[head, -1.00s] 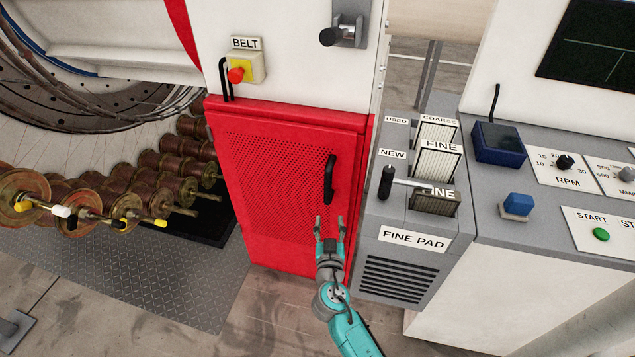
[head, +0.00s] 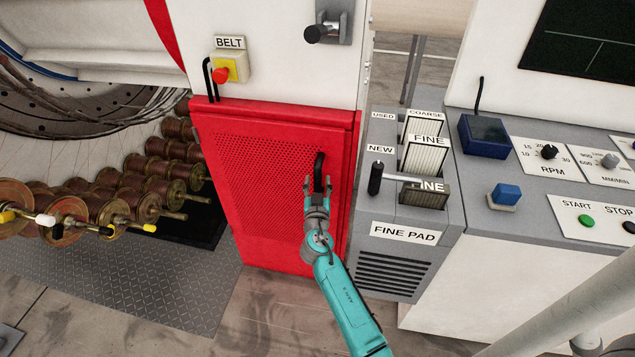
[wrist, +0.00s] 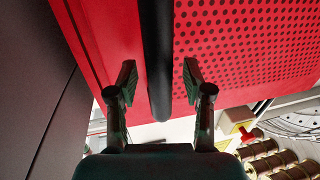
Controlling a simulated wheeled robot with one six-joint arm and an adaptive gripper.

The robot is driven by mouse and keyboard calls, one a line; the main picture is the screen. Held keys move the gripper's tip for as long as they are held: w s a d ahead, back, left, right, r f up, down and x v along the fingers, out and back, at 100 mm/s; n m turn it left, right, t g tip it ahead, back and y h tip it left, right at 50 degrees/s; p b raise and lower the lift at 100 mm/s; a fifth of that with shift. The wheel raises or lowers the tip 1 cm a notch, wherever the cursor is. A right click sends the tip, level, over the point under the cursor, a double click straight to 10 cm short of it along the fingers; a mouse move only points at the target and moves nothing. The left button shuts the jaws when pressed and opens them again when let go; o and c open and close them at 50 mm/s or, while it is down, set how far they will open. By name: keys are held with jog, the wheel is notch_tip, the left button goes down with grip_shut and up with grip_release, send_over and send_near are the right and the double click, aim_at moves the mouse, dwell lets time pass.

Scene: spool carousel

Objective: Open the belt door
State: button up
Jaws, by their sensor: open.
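The belt door (head: 265,195) is a red panel with a perforated area, below the BELT switch box. It looks shut in its frame. Its black vertical handle (head: 319,166) is on the right side of the door. My gripper (head: 318,185) is at the handle's lower part in the head view. In the wrist view the handle (wrist: 158,60) runs down between the two open fingers of my gripper (wrist: 157,85). The fingers stand on either side of it with gaps, and I see no clear contact.
The BELT box (head: 229,68) with a red button sits above the door's left. A grey FINE PAD unit (head: 403,232) with a black-gripped lever (head: 376,178) stands close right of the door. Copper-coloured spools (head: 120,205) are at left. Floor is free in front.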

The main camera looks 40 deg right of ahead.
jog(key=shift+w+d, duration=0.2)
grip_shut()
